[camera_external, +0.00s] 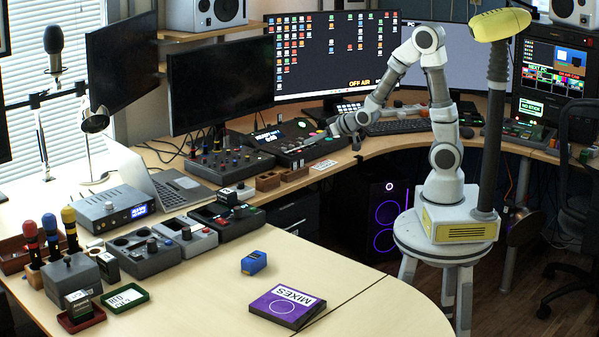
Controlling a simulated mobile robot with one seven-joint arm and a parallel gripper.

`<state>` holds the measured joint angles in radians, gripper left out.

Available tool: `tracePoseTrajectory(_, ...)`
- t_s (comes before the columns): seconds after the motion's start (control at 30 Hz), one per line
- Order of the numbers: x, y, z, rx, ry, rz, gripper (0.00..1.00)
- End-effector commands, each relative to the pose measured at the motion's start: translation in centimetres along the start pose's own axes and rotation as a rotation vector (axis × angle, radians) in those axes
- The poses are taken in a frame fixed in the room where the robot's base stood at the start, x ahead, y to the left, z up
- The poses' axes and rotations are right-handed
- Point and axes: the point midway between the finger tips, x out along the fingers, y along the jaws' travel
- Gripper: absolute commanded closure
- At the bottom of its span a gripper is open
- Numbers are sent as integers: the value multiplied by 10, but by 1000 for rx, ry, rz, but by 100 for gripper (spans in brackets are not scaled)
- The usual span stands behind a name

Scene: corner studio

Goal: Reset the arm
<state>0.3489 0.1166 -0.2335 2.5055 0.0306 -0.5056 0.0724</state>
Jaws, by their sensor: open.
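My arm stands on a round white stool base at the right in the external view. It bends up and over to the left, and my gripper (345,133) is above the far part of the desk, near the large mixing console (290,140). The jaws are open, and I see nothing held between them. They are small in this view, and I cannot tell whether they touch anything below.
The curved desk (345,265) has free room at its front. A blue block (253,262) and a purple MIXES box (287,306) lie there. Several devices, a laptop (165,185) and microphones fill the left side. Large monitors (330,55) stand behind my gripper.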

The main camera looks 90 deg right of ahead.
Motion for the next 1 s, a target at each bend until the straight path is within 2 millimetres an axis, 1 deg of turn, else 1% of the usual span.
tracePoseTrajectory(0.03, -14, -20, -5, -13, -24, -44, 51)
tracePoseTrajectory(0.1, -33, -42, -5, -36, -75, -93, 51)
tracePoseTrajectory(0.17, -51, -60, -4, -61, -118, -134, 51)
tracePoseTrajectory(0.2, -63, -71, -3, -79, -146, -161, 51)
tracePoseTrajectory(0.27, -84, -86, 0, -110, -189, -200, 51)
tracePoseTrajectory(0.3, -98, -95, 3, -131, -217, -224, 51)
tracePoseTrajectory(0.37, -121, -106, 7, -168, -257, -259, 51)
tracePoseTrajectory(0.4, -136, -113, 11, -194, -284, -281, 51)
tracePoseTrajectory(0.47, -160, -120, 17, -236, -322, -311, 51)
tracePoseTrajectory(0.5, -175, -124, 21, -265, -348, -329, 51)
tracePoseTrajectory(0.57, -198, -127, 28, -309, -383, -353, 51)
tracePoseTrajectory(0.6, -213, -128, 33, -337, -405, -366, 51)
tracePoseTrajectory(0.73, -256, -126, 48, -423, -467, -398, 51)
tracePoseTrajectory(0.87, -294, -117, 63, -505, -519, -418, 51)
tracePoseTrajectory(0.9, -303, -116, 55, -515, -531, -418, 51)
tracePoseTrajectory(0.93, -307, -117, 46, -512, -533, -416, 51)
tracePoseTrajectory(1.0, -314, -118, 33, -510, -534, -414, 51)
